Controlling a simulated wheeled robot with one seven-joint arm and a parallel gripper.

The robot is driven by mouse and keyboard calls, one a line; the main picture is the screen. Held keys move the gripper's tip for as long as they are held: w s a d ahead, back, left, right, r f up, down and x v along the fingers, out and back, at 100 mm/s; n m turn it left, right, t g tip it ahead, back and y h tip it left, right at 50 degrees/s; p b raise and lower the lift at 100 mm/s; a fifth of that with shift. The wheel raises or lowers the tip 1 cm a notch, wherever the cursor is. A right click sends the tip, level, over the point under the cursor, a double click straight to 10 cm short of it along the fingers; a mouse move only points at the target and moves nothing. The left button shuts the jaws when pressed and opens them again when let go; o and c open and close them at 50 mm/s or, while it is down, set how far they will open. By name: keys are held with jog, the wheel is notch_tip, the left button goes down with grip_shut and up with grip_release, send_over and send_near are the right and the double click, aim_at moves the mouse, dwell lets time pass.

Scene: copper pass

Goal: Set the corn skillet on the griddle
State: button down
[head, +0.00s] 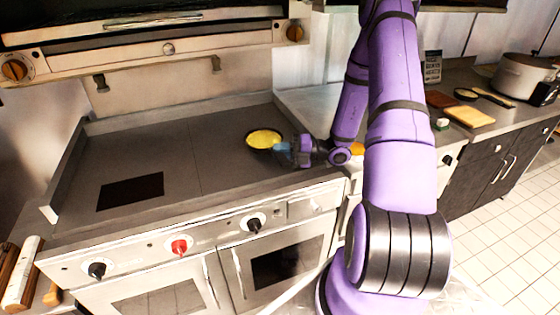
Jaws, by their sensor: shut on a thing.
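The corn skillet (264,139) is a small dark pan filled with yellow. It is over the right part of the grey griddle (222,150); I cannot tell whether it rests on the surface or hangs just above it. My gripper (284,148) is at the skillet's right side, shut on its handle, which is mostly hidden by the fingers. A dark rectangular patch (130,191) lies on the griddle's left part.
A raised guard (66,170) edges the griddle's left side, and a hooded unit (150,50) overhangs its back. Knobs (179,246) line the front. The right counter holds boards (470,116) and a pot (522,77). The griddle's middle is clear.

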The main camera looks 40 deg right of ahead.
jog(key=shift+w+f, duration=0.1)
jog(key=shift+f, duration=1.75)
jog(key=c, duration=1)
grip_release()
jog(key=shift+c, duration=0.2)
